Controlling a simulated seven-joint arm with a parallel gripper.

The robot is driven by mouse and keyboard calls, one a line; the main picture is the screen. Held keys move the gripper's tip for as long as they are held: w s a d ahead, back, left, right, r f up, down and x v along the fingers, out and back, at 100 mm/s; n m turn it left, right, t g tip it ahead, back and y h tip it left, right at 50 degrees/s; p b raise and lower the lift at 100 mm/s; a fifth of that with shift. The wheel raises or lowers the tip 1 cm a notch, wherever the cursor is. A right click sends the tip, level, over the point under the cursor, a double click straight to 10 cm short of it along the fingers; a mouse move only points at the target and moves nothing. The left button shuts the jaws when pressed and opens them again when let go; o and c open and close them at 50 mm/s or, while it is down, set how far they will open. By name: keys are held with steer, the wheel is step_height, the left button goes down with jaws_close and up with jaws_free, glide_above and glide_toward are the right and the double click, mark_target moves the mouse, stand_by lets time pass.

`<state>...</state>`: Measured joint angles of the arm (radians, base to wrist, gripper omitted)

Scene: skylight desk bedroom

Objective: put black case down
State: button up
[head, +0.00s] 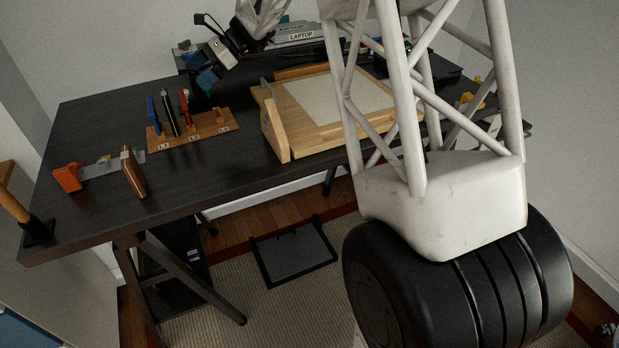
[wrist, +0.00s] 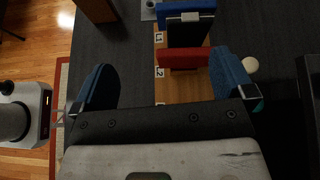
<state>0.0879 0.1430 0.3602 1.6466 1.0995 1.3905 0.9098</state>
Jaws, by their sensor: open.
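The black case (head: 168,114) stands upright in the wooden rack (head: 214,122) on the dark desk, between a blue case (head: 153,112) and a red case (head: 184,106). In the wrist view the black case (wrist: 190,34) shows a grey top edge and stands near the label L1. My gripper (head: 205,77) is above the desk, behind and right of the rack in the head view.
An orange tape dispenser (head: 68,177) and an upright brown item (head: 133,172) are at the left. A box labelled LAPTOP (head: 298,35) is behind. The desk's front strip (head: 210,175) is clear.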

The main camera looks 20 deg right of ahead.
steer(key=s+d+r+n+h, duration=0.1)
steer(key=s+r+n+h, duration=0.2)
steer(key=s, duration=1)
steer(key=s+d+r+n+h, duration=0.15)
steer(key=s+n+h, duration=0.3)
steer(key=s, duration=0.95)
steer(key=s+d+f+n+t+h, duration=0.1)
steer(key=s+d+n, duration=0.1)
steer(key=s, duration=0.5)
steer(key=s+d+f+n+t+h, duration=0.1)
steer(key=s+n, duration=0.3)
steer(key=s, duration=0.4)
steer(key=s+d+f+n+h, duration=0.3)
steer(key=s, duration=0.5)
steer(key=shift+d+t, duration=0.2)
steer(key=shift+t, duration=0.2)
